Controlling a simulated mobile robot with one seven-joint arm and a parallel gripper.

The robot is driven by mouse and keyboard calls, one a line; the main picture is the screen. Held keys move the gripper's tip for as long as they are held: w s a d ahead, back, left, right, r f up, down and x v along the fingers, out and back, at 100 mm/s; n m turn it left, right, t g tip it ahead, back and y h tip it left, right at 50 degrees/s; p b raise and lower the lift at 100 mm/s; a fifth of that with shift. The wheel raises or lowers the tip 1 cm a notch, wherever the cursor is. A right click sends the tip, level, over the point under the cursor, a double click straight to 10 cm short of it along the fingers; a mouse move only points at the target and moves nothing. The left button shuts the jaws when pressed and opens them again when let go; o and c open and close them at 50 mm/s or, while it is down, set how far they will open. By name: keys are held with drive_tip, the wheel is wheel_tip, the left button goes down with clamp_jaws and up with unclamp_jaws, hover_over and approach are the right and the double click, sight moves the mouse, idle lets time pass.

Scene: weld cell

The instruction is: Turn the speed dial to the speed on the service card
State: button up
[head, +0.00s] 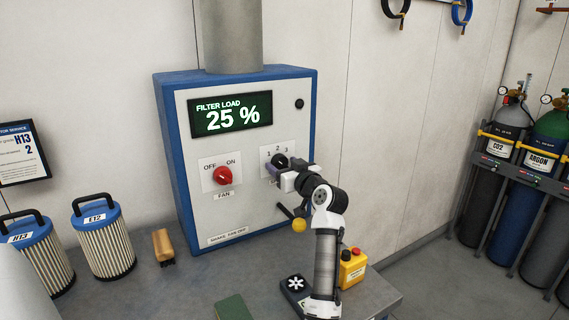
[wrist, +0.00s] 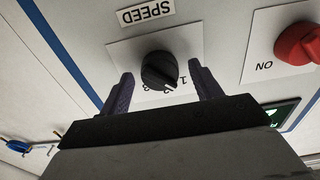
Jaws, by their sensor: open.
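The black speed dial (head: 280,160) is on the grey front panel of the filter unit, below the numbers 1, 2, 3. In the wrist view the dial (wrist: 158,70) sits between the two fingers of my gripper (wrist: 161,74), which is open, with a gap visible on each side. In the head view my gripper (head: 277,170) is at the dial and partly hides it and its label. The service card (head: 22,152) hangs at the left and shows H13 and 2.
A red fan knob (head: 223,175) sits left of the dial, under a display (head: 230,115) reading filter load 25 %. A yellow-knobbed lever (head: 298,224) is below my gripper. Filters (head: 103,240), a brush (head: 163,247) and a yellow button box (head: 352,268) stand on the bench.

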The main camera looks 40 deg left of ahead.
drive_tip(key=c, duration=1)
drive_tip(key=shift+m, duration=0.4)
drive_tip(key=m+b, duration=0.1)
drive_tip(key=m, duration=0.1)
drive_tip(key=shift+m, duration=3)
drive_tip(key=o, duration=1)
